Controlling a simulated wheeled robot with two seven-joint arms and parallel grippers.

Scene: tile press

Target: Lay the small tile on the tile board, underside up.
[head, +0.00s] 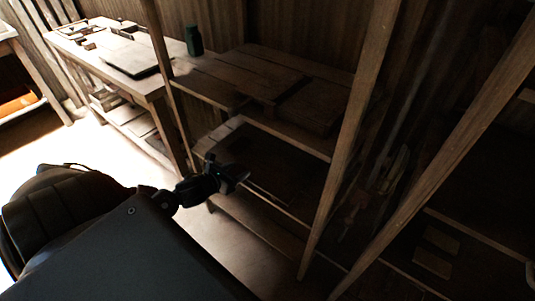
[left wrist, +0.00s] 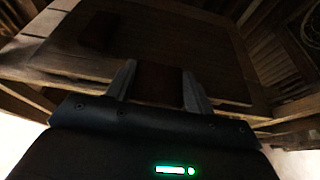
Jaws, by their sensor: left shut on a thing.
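My left gripper (head: 238,174) is in front of the middle shelf of a wooden rack. In the left wrist view, its two fingers (left wrist: 159,88) are shut on a dark brown, flat, squarish piece (left wrist: 158,84), which looks like the small tile. It is too dark to tell which face is up. A wide dark flat board (left wrist: 190,45) lies beyond the fingers, and it may be the tile board. A darker small rectangle (left wrist: 97,31) shows on its far left part. In the head view the board (head: 270,165) lies on the shelf. My right gripper is out of view.
Upright wooden posts (head: 345,140) of the rack stand right of the gripper. An upper shelf (head: 300,128) with wooden boards and a green container (head: 193,40) is above. A workbench (head: 75,43) with a flat slab (head: 130,58) stands at the back left.

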